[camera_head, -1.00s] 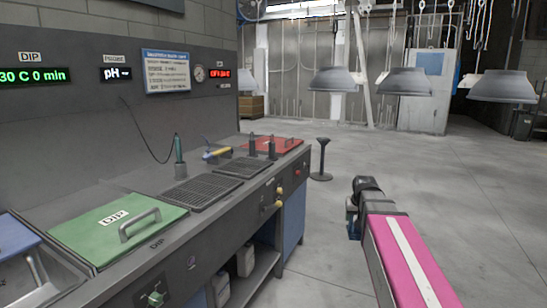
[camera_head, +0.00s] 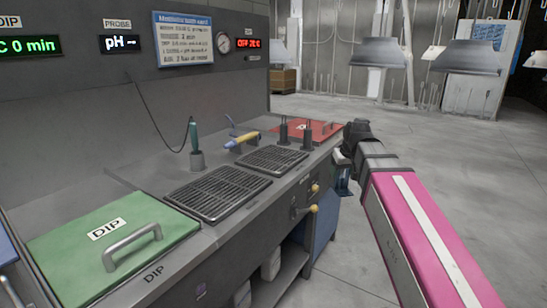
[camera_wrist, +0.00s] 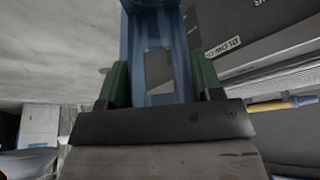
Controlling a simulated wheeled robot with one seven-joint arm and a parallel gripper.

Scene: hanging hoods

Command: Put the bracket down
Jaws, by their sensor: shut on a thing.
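The bracket (camera_wrist: 141,32) is a blue piece with a rectangular opening, held between the green fingers of my gripper (camera_wrist: 160,80) in the wrist view. In the head view my gripper (camera_head: 344,166) is at the right end of the bench, and the bracket (camera_head: 342,186) shows as a small dark-blue part below it, mostly hidden by my wrist. My gripper is shut on the bracket.
The bench has a green lid (camera_head: 112,241) marked DIP, two dark grates (camera_head: 217,190) (camera_head: 272,159) and a red lid (camera_head: 305,130). A probe (camera_head: 196,158) stands upright and a yellow-handled tool (camera_head: 241,140) lies behind the grates. Hoods (camera_head: 468,58) hang at the back right. Floor at right is clear.

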